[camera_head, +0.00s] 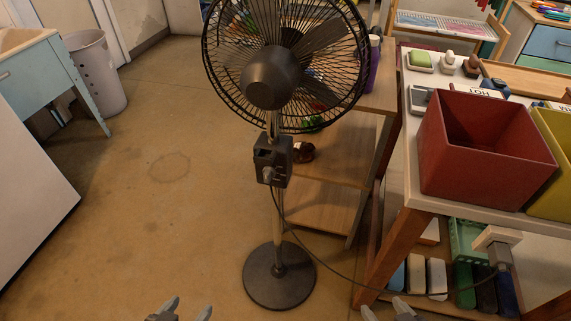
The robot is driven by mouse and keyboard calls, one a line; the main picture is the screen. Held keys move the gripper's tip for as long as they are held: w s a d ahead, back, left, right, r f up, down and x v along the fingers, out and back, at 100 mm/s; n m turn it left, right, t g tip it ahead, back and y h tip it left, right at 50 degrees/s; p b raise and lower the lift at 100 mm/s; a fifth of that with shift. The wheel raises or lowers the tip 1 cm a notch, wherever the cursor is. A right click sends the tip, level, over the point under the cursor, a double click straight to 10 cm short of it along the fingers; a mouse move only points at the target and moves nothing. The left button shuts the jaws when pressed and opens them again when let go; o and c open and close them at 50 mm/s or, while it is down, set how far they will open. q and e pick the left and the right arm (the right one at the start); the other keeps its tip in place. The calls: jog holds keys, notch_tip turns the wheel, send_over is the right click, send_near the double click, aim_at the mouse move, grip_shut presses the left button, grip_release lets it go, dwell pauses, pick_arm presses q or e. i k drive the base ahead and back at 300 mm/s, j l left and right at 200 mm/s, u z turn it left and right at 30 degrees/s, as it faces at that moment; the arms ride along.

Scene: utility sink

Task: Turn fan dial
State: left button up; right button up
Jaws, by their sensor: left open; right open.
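A black standing fan (270,80) stands upright on the floor in the middle of the head view, its round cage at the top and a round base (279,276) below. A dark control box (272,160) sits on its pole under the motor housing, with a small pale dial (267,174) low on its face. My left gripper (188,308) is open and empty at the bottom edge, left of the fan base. My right gripper (386,312) is open at the bottom edge, right of the base, and only its fingertips show. Both are well below and apart from the dial.
A white table (416,197) on the right holds a red bin (482,150) and a yellow bin (558,165). A wooden shelf (322,205) stands behind the fan. A black cord runs from the fan to a plug (498,252). The floor (150,220) to the left is clear.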

aim_at(269, 172)
jog(key=j, duration=1.15)
jog(key=k+j, duration=0.1)
jog(key=j, duration=1.1)
jog(key=i+z, duration=0.05)
